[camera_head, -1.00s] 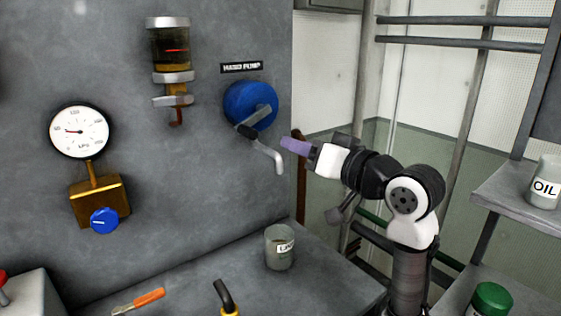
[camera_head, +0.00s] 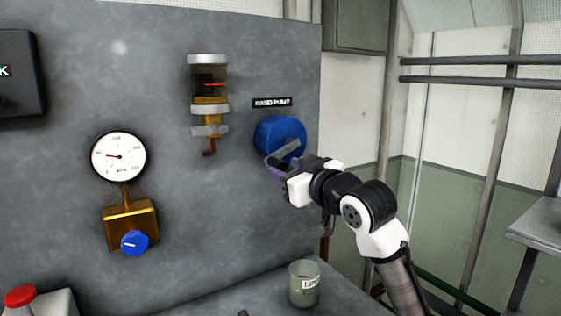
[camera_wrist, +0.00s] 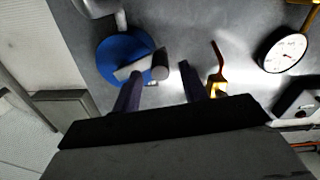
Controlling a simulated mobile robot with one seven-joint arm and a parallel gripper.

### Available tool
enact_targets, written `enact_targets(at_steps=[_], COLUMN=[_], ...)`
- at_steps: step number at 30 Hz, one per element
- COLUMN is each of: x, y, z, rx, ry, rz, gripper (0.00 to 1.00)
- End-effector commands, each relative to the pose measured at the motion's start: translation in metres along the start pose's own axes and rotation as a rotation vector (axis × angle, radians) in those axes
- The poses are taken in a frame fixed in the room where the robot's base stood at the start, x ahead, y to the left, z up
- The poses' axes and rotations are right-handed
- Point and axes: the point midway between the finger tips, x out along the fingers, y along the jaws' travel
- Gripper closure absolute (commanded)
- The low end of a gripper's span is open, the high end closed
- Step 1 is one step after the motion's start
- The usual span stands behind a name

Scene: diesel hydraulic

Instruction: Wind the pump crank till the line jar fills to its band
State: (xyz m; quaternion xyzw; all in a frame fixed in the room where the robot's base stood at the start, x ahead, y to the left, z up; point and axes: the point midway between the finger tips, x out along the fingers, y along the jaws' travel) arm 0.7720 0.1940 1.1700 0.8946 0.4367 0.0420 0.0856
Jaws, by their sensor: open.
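The blue hand pump (camera_head: 280,137) is on the grey wall panel under a "HAND PUMP" label, with a grey crank arm (camera_head: 286,150) across its face. My gripper (camera_head: 276,172) is at the lower end of the crank and hides its handle and the spout. In the wrist view, the crank's dark round handle (camera_wrist: 160,64) shows just beyond and between my two open purple fingers (camera_wrist: 158,88); I cannot tell whether they touch it. A clear jar (camera_head: 303,288) with a partly readable label, seemingly "LINE", stands on the bench below the pump. Its level and band are unclear.
A sight glass (camera_head: 208,80) with a red mark and brass fitting is left of the pump. A pressure gauge (camera_head: 118,157) and brass valve with blue knob (camera_head: 134,243) are further left. A red button (camera_head: 20,296) is lower left. A shelf (camera_head: 540,226) is right.

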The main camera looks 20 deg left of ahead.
Motion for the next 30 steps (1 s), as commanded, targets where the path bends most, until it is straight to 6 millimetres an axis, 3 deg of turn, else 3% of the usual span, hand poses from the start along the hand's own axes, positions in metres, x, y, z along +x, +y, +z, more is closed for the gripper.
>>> enact_targets(at_steps=[6,18,28,30], x=[0.028,0.035,0.035,0.035], y=[0.0,0.0,0.0,0.0], z=[-0.001,0.001,0.0,0.001], rx=[0.001,0.001,0.001,0.001], ry=[-0.001,0.0,0.0,0.0], rz=[-0.001,0.0,0.0,0.0], gripper=[0.57,0.57,1.0,1.0])
